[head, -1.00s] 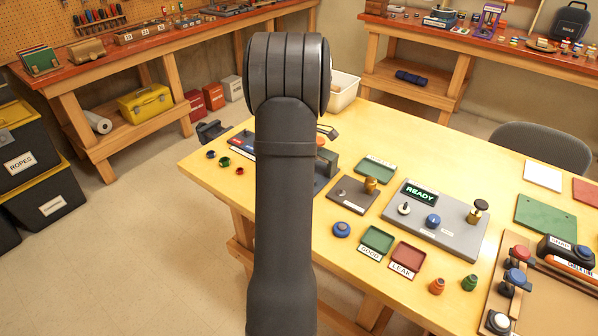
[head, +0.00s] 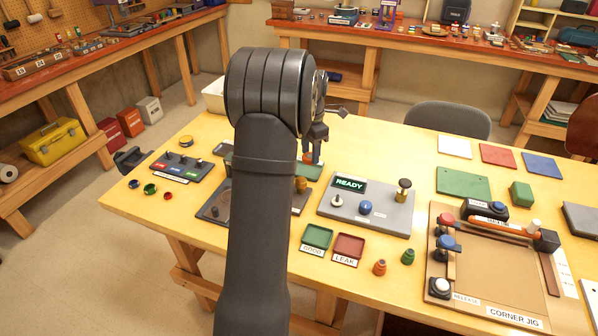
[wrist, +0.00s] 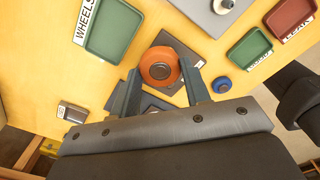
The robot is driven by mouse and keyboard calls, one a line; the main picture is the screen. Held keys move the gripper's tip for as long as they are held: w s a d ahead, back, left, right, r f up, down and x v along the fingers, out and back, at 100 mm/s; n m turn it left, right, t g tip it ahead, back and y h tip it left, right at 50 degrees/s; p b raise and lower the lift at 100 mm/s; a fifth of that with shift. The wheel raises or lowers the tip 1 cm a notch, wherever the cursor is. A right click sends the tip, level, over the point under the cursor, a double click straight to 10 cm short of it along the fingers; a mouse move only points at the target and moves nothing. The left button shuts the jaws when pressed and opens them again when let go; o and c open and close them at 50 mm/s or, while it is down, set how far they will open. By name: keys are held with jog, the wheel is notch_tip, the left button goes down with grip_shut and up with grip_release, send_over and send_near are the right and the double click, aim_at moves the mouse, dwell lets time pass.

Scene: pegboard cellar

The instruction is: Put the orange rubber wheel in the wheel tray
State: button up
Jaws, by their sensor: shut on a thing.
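The orange wheel (wrist: 160,66) is between the fingertips of my gripper (wrist: 161,80) in the wrist view, and the jaws are shut on it. It overlaps a dark plate (wrist: 178,48) behind it; its height above that plate is hard to tell. The green wheel tray (wrist: 113,28), labelled WHEELS, looks empty and lies up and left of the wheel, apart from it. In the head view part of my gripper (head: 316,142) shows right of my arm, near a sliver of the wheel tray (head: 309,172).
The green GOOD tray (head: 317,237) and red LEAK tray (head: 348,246) lie right of my arm. A grey READY panel (head: 378,218) with upright knobs stands behind them. A blue round part (wrist: 222,85) lies right of my gripper. The corner jig (head: 490,265) fills the right front.

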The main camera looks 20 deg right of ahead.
jog(key=d+f+n, duration=0.1)
jog(key=d, duration=0.6)
jog(key=w+a+f, duration=0.1)
jog(key=w+f, duration=0.1)
jog(key=w, duration=0.1)
jog(key=w+a+f, duration=0.2)
jog(key=w, duration=0.1)
jog(key=w+a+f, duration=0.2)
jog(key=w, duration=0.1)
jog(key=shift+f, duration=2.25)
jog(key=shift+f, duration=0.1)
jog(key=o, duration=1.1)
jog(key=shift+c, duration=0.2)
notch_tip(320, 180, up, 12)
